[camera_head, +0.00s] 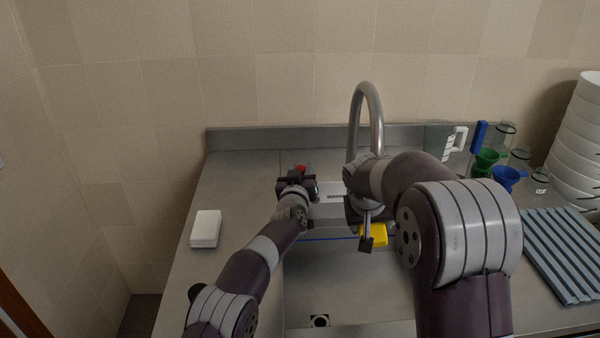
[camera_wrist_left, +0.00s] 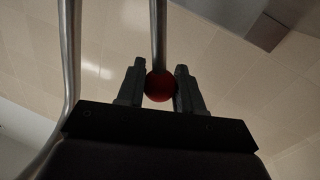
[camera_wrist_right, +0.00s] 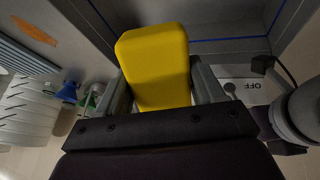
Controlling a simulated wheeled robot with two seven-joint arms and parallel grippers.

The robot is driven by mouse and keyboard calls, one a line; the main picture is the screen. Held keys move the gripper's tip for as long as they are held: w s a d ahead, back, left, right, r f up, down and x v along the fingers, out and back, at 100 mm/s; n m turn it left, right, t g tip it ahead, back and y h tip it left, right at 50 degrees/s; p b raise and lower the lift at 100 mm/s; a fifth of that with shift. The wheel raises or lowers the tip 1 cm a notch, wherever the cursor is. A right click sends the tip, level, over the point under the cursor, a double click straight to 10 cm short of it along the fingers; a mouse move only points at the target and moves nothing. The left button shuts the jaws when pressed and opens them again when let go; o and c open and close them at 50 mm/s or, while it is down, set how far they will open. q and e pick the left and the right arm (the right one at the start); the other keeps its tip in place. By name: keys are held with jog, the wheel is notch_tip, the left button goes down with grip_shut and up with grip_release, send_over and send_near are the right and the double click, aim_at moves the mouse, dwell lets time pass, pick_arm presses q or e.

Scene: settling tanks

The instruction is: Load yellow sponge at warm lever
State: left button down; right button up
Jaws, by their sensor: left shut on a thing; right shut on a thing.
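The yellow sponge (camera_head: 377,236) is held over the sink at the front of the tap. It fills the space between the jaws in the right wrist view (camera_wrist_right: 155,65). My right gripper (camera_head: 366,222) is shut on it. The warm lever has a red ball knob (camera_head: 300,168) on a thin metal rod. My left gripper (camera_head: 298,182) is shut on this knob, which shows between its fingers in the left wrist view (camera_wrist_left: 160,86). The tap (camera_head: 368,110) is a tall curved metal spout behind my grippers. My right arm hides its lower part.
The sink basin (camera_head: 360,285) has a blue line on its wall and a drain (camera_head: 320,321). A white block (camera_head: 206,228) lies on the left counter. A ribbed mat (camera_head: 565,252), a grey jug (camera_head: 437,138), funnels and stacked white bowls (camera_head: 580,130) stand right.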

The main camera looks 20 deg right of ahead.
pick_arm(q)
jog(key=shift+s+d+m, duration=0.1)
jog(key=shift+d+m, duration=0.2)
jog(key=shift+m, duration=0.1)
jog(key=c, duration=0.8)
grip_release()
jog(key=shift+r, duration=0.1)
jog(key=shift+s+a, duration=0.3)
jog(key=shift+s, duration=0.1)
jog(key=v, duration=1.1)
jog(key=shift+d, duration=0.15)
